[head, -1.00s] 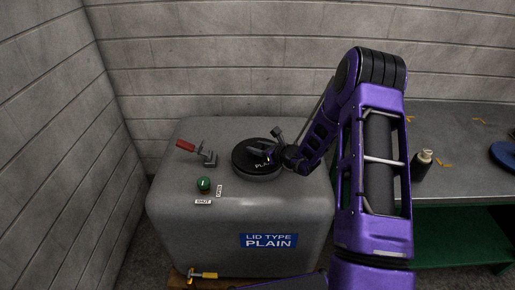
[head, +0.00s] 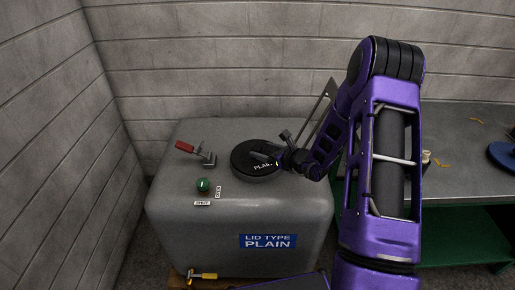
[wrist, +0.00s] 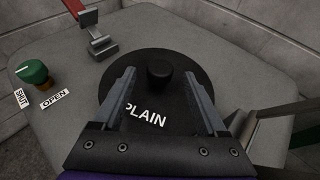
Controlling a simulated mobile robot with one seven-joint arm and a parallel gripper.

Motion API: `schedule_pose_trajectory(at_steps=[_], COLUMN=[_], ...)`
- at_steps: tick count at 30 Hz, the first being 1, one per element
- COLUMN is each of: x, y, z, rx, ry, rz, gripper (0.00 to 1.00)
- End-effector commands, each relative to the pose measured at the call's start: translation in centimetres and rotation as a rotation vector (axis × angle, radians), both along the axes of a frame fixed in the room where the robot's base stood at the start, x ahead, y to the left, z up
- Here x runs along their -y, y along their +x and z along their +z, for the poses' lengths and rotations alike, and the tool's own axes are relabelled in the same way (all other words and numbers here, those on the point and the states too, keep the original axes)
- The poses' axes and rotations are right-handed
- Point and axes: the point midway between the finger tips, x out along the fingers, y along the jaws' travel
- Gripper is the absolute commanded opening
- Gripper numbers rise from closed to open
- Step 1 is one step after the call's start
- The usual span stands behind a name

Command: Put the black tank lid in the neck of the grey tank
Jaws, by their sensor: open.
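The grey tank (head: 180,235) stands at the left of the head view, with a blue label reading LID TYPE PLAIN on its front. The black tank lid (head: 250,167), marked PLAIN, lies over the neck on the tank top and looks level. It also shows in the wrist view (wrist: 178,128), with a round black knob (wrist: 159,74) in its middle. My gripper (head: 268,158) is just above the lid. In the wrist view my gripper (wrist: 160,80) is open, one finger on each side of the knob and apart from it. The neck is hidden under the lid.
A red-handled clamp (head: 195,152) and a green knob (head: 203,185) with SHUT and OPEN labels stand left of the lid. A yellow-handled valve (head: 203,275) is low at the front. A grey bench (head: 455,150) with a blue disc (head: 503,154) is at right.

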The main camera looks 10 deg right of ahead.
Motion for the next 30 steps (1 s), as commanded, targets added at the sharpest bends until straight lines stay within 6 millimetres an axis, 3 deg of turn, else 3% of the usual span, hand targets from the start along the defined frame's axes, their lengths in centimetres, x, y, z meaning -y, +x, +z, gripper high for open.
schedule_pose_trajectory(at_steps=[6, 12, 30], x=[2.2, 3.2, 3.2], y=[-3.8, -5.6, -5.9], z=[1.9, 2.7, 3.0], rx=[-0.001, -0.001, 0.005], ry=[0.0, -0.001, -0.017], rz=[-0.002, -0.001, 0.017], gripper=[0.75, 0.75, 0.75])
